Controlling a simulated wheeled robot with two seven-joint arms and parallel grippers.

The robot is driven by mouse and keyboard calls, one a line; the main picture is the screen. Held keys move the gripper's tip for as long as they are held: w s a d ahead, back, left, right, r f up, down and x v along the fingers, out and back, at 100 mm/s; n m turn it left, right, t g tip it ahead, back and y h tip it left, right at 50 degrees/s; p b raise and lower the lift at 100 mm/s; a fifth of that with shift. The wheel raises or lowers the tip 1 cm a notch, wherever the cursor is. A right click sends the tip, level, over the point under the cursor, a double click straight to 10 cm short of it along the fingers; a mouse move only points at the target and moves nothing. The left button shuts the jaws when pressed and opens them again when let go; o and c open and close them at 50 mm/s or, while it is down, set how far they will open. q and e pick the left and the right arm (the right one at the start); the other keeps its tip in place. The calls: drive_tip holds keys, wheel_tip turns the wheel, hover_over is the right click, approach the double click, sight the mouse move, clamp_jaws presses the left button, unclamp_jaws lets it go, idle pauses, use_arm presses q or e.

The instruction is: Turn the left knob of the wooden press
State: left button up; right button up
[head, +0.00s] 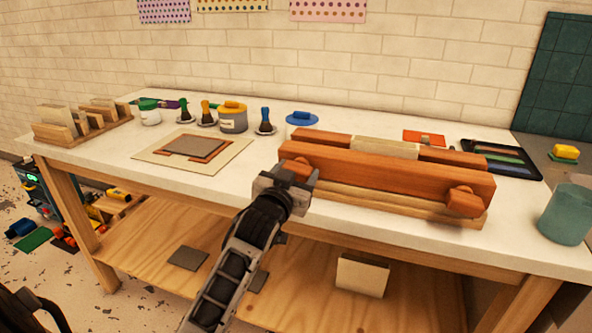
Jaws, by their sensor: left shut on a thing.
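The wooden press (395,180) lies along the front right part of the white table. It has a reddish-brown front beam and a paler base board. Its left knob (298,166) is at the beam's left end, partly hidden by my left gripper (290,176). The left gripper is shut on this knob, with the arm reaching up from below. The right knob (465,202) sticks out at the beam's right end and nothing touches it. A pale block (384,147) lies between the press beams. My right gripper does not show.
Jars and stamps, including a yellow-lidded jar (232,118), stand behind the press to the left. A board with a grey plate (193,146) lies left of the gripper. A teal cup (566,214) stands near the right edge. A dark tray (500,158) lies behind the press.

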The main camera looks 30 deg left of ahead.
use_arm(q)
drive_tip(key=o, duration=1)
drive_tip(key=shift+s, duration=0.1)
drive_tip(key=b+v, duration=0.1)
drive_tip(key=v, duration=1.5)
drive_tip(key=s+d+f+m+g+h, duration=0.1)
drive_tip(key=s+d+f+g+h, duration=0.1)
drive_tip(key=d+f, duration=0.3)
drive_tip(key=s+d+f+m+g+h, duration=0.1)
drive_tip(key=s+d+f, duration=0.4)
drive_tip(key=f, duration=0.6)
drive_tip(key=s+d+f+m+g+h, duration=0.1)
drive_tip(key=s+d+f+g+h, duration=0.2)
drive_tip(key=d+f, duration=0.3)
drive_tip(key=shift+s+d+f+m+g+h, duration=0.1)
drive_tip(key=shift+s+f+m+g+h, duration=0.1)
drive_tip(key=shift+f+h, duration=0.3)
drive_tip(key=shift+s+d+f+m+g+h, duration=0.1)
drive_tip(key=shift+d+f+g+h, duration=0.15)
drive_tip(key=shift+f, duration=0.35)
